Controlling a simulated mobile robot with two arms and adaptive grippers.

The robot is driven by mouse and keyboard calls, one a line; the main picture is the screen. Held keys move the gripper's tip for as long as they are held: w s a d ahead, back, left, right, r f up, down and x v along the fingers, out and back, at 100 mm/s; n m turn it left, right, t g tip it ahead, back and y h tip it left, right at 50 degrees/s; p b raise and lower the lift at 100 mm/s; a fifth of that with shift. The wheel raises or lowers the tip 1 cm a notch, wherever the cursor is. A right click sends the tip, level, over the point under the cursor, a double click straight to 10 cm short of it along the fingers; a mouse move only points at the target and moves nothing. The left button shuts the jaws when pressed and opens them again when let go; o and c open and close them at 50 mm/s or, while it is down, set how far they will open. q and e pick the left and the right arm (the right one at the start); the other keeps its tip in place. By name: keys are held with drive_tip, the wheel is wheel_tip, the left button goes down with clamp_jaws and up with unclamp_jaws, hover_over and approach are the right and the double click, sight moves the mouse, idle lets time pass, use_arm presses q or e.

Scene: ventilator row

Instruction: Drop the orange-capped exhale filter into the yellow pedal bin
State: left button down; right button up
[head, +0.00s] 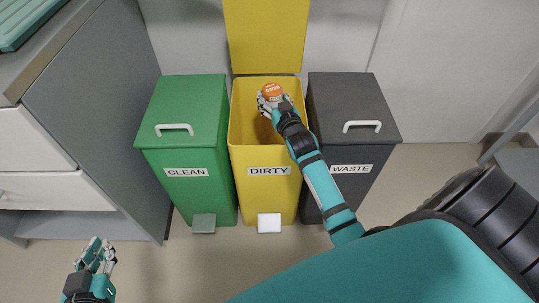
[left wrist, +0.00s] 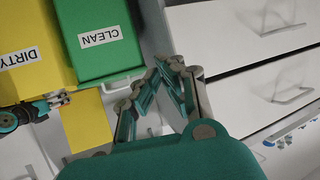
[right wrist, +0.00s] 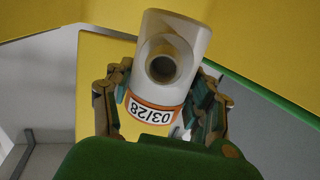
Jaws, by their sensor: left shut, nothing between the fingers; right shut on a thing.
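The exhale filter (right wrist: 165,75) is a white cylinder with a side port and an orange band marked 03/28 in the right wrist view. Its orange cap (head: 272,91) faces up in the head view. My right gripper (head: 268,102) is shut on the filter and holds it over the open mouth of the yellow pedal bin (head: 268,195), labelled DIRTY. The bin's yellow lid (head: 266,35) stands raised behind it. My left gripper (head: 98,252) is shut and empty, low at the left; it also shows in the left wrist view (left wrist: 165,78).
A closed green CLEAN bin (head: 187,145) stands left of the yellow bin, and a closed dark grey WASTE bin (head: 352,145) stands right. A white-drawered cabinet (head: 40,165) is at the left. The floor in front of the bins is clear.

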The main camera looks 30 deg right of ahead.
use_arm(q)
drive_tip(key=shift+w+d+r+t, duration=0.15)
drive_tip(key=shift+w+r+t, duration=0.2)
drive_tip(key=shift+r, duration=0.25)
use_arm(e)
drive_tip(key=shift+f, duration=0.1)
drive_tip(key=o, duration=1.2)
drive_tip(key=shift+o, duration=0.2)
wheel_tip(320, 180, up, 10)
